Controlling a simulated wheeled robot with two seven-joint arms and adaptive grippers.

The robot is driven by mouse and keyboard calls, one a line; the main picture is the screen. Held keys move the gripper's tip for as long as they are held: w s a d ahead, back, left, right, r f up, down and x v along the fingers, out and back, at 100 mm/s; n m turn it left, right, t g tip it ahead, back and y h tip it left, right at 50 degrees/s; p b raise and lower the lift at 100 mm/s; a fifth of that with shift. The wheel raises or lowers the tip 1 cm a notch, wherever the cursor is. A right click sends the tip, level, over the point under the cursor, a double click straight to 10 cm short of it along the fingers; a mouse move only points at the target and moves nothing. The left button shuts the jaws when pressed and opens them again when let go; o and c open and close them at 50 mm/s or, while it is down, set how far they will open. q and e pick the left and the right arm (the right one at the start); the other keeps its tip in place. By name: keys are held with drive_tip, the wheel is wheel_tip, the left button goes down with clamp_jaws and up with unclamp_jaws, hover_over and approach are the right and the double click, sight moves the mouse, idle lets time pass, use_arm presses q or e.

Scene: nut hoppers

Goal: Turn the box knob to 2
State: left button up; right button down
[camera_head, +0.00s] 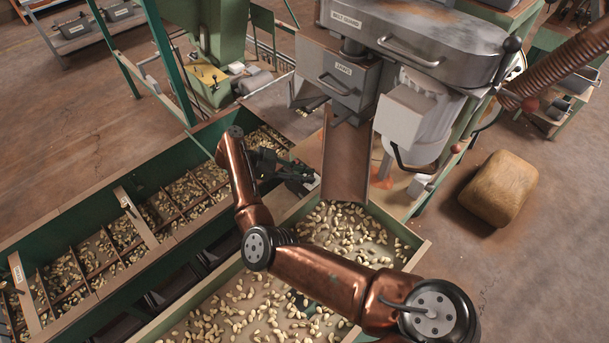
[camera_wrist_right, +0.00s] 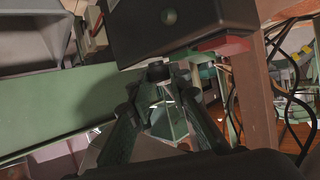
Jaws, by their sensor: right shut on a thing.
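My right gripper (camera_head: 304,178) is at the tray's far left corner, beside the metal chute, and points right. In the right wrist view the fingers of my right gripper (camera_wrist_right: 160,78) close together on a small dark knob (camera_wrist_right: 158,70). The knob sits at the lower edge of a dark box (camera_wrist_right: 188,28), which has a round greenish button and a red part along its lower right. The fingers hide part of the knob, and no number or pointer can be read. In the head view the gripper hides the knob. My left gripper is not in view.
A tray of nuts (camera_head: 424,248) lies under my right arm. A divided green trough of nuts (camera_head: 68,213) runs along the left. A metal chute (camera_head: 346,160) stands close right of the gripper, below the grey machine (camera_head: 420,35). Cables (camera_wrist_right: 284,85) hang at right in the wrist view.

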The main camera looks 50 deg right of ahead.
drive_tip(key=c, duration=1.8)
unclamp_jaws()
drive_tip(key=shift+o, duration=0.2)
wheel_tip(320, 180, up, 10)
